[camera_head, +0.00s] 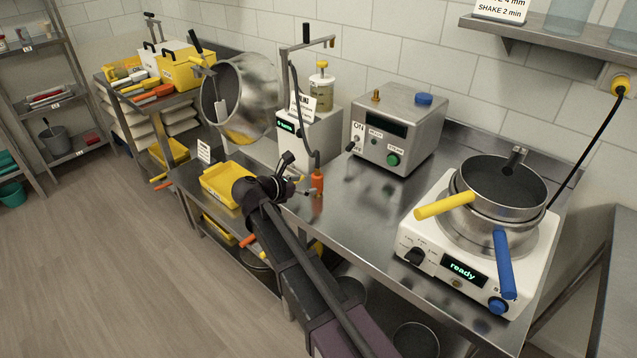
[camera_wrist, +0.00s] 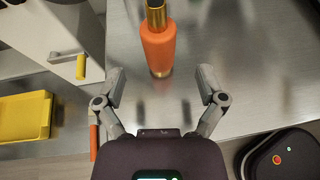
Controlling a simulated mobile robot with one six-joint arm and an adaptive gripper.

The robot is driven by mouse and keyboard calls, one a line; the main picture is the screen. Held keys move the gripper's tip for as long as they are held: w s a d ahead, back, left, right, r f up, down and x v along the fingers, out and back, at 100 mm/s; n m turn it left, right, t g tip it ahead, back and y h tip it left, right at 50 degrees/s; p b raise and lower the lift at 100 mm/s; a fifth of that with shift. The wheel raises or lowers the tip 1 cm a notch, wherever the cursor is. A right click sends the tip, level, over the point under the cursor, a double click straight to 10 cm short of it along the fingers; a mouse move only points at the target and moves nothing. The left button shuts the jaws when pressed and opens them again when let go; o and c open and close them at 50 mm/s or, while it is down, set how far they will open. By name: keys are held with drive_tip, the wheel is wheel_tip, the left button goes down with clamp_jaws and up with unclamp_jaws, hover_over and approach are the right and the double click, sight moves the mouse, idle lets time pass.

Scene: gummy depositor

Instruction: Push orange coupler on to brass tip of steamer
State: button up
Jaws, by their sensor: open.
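The orange coupler (camera_head: 318,182) stands or hangs upright at the end of a dark hose, just above or on the steel counter. In the wrist view the coupler (camera_wrist: 158,50) has a brass tube at its top and lies ahead of my gripper (camera_wrist: 162,76), roughly centred between the spread fingertips. My gripper is open and empty, close to the coupler on its left in the head view (camera_head: 297,180). The steamer (camera_head: 394,135) is a steel box behind and to the right. Its brass tip (camera_head: 376,96) points up from its top, uncovered, beside a blue cap.
A hose stand (camera_head: 308,45) rises behind the coupler. A tilted steel drum (camera_head: 240,95) and yellow tray (camera_head: 223,184) are to the left. A hot plate (camera_head: 480,240) with pans, one yellow and one blue handle, stands at right. Counter before the steamer is clear.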

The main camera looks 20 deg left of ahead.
sight(313, 184)
drive_tip(key=shift+b+x, duration=1)
drive_tip(key=shift+x, duration=1.6)
clamp_jaws()
